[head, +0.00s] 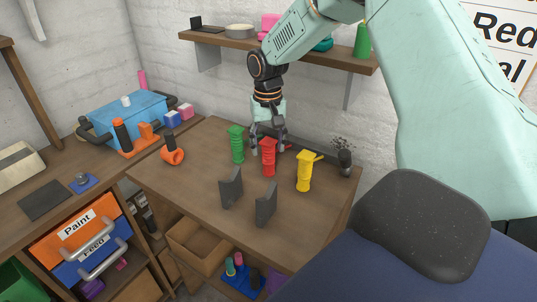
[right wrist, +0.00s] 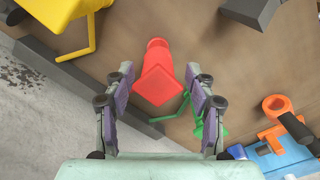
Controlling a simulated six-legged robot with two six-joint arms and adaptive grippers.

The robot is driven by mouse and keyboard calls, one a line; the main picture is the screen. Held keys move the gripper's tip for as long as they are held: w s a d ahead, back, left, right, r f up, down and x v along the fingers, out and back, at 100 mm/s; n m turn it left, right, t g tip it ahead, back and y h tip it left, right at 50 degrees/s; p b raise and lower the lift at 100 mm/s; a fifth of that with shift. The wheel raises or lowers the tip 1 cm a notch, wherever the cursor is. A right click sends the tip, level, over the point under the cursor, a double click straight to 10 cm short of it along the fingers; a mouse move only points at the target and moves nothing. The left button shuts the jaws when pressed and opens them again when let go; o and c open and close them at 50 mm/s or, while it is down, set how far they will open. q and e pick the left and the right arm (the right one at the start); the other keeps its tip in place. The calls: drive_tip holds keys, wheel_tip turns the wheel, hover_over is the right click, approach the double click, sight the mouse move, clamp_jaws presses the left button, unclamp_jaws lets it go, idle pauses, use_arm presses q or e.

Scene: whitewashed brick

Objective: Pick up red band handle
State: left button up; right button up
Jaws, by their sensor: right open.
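The red band handle (head: 269,157) stands upright on the wooden table, between a green one (head: 237,145) and a yellow one (head: 305,171). My right gripper (head: 268,146) points down over the red handle with its fingers open. In the right wrist view the red handle (right wrist: 157,75) shows from above, between the two spread fingers (right wrist: 160,82). Gaps show on both sides, so the fingers look apart from it. The green handle (right wrist: 211,122) lies partly behind the right-hand finger, and the yellow one (right wrist: 62,10) is at upper left. My left gripper is not in view.
Two dark grey uprights (head: 266,204) stand on the table in front of the handles. A small dark pot with a plant (head: 344,160) is at the table's right back. An orange tape piece (head: 172,154) lies at left. A wall shelf (head: 280,50) hangs behind.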

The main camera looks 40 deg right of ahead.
sight(268, 155)
drive_tip(key=f, duration=0.4)
drive_tip(key=shift+w+d, duration=0.1)
drive_tip(key=shift+d, duration=0.15)
drive_tip(key=shift+w+a+f, duration=0.1)
drive_tip(key=shift+a+f, duration=0.05)
drive_tip(key=shift+f, duration=0.15)
drive_tip(key=shift+r, duration=0.1)
drive_tip(key=shift+c, duration=0.7)
drive_tip(key=c, duration=0.6)
clamp_jaws()
